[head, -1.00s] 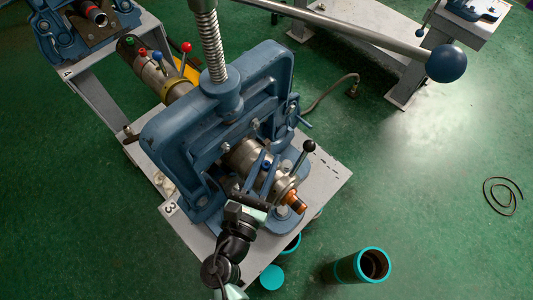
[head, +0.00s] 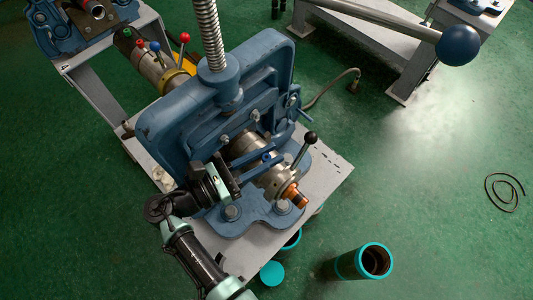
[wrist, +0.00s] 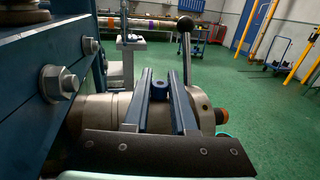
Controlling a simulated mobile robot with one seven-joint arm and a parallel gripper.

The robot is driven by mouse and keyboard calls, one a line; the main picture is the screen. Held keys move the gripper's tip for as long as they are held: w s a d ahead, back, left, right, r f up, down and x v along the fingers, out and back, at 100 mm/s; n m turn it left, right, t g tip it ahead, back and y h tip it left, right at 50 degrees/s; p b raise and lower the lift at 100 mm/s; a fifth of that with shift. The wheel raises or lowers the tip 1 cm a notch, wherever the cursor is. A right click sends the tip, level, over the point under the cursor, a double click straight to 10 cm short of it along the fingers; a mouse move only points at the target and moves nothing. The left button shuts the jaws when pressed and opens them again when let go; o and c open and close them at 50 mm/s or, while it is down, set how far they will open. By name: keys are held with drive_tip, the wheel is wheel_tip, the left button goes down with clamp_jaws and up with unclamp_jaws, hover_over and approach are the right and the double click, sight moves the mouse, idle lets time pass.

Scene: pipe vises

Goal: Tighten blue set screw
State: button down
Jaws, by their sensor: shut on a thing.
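The blue set screw (wrist: 160,90) is a small round blue piece on top of the metal pipe fitting, standing between my fingertips in the wrist view. The steel pipe fitting (head: 254,146) lies clamped in the large blue vise (head: 165,130), with an orange-brown end at its lower right. My gripper (head: 268,157) reaches over the fitting from the left in the head view. Its two long blue fingers (wrist: 160,78) are shut on the set screw. In the head view the fingers mostly hide the screw.
A black-knobbed lever (head: 305,150) rises from the fitting just right of my fingers. The vise's wall and bolts (wrist: 62,84) stand close on the left in the wrist view. A teal-rimmed cylinder (head: 365,263) stands on the open green floor at lower right.

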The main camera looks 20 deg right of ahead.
sight(267, 157)
drive_tip(key=shift+w+r, duration=0.1)
drive_tip(key=shift+r, duration=0.1)
drive_tip(key=c, duration=0.9)
unclamp_jaws()
drive_tip(key=shift+c, duration=0.2)
drive_tip(key=shift+o, duration=1)
drive_tip(key=shift+f, duration=0.1)
wheel_tip(267, 157, up, 10)
drive_tip(key=shift+p, duration=0.8)
